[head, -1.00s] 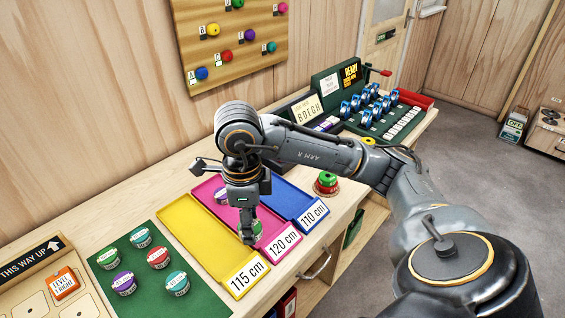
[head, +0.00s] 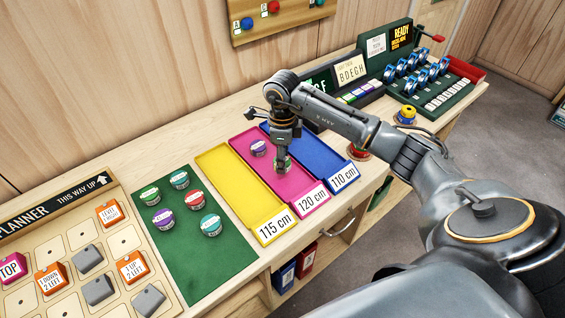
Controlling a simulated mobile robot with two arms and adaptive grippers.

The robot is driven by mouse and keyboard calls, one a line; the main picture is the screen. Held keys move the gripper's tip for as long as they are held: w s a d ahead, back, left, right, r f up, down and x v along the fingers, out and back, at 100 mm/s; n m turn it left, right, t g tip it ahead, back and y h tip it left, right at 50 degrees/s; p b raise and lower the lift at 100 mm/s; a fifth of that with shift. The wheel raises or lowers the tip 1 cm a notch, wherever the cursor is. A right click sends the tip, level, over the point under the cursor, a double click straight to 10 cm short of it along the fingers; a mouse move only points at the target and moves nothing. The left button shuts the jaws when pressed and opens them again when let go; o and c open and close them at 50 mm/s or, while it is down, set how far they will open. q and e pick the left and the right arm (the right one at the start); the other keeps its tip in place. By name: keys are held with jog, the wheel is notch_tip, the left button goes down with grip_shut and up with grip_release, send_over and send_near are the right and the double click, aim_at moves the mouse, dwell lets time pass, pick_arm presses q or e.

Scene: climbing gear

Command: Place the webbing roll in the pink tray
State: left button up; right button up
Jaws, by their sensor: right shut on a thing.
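The pink tray (head: 286,189), labelled 120 cm, lies between the yellow and blue trays on the bench. My right gripper (head: 283,168) points down over the middle of the pink tray. It is shut on a green-and-white webbing roll (head: 287,166), mostly hidden by the fingers. I cannot tell whether the roll touches the tray floor. A purple webbing roll (head: 259,148) stands in the back part of the same tray. My left gripper is not in view.
The yellow tray (head: 240,194) and blue tray (head: 309,158) look empty. Several rolls stand on the green mat (head: 207,264) at left. A planner board (head: 75,245) with blocks is farther left. A red-and-green item (head: 357,152) stands right of the blue tray.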

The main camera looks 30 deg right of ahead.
notch_tip(320, 180, down, 2)
jog(key=shift+s+f+p, duration=0.1)
jog(key=shift+f+p, duration=0.1)
jog(key=shift+p, duration=0.4)
jog(key=shift+f, duration=0.4)
jog(key=o, duration=1.1)
jog(key=shift+o, duration=0.2)
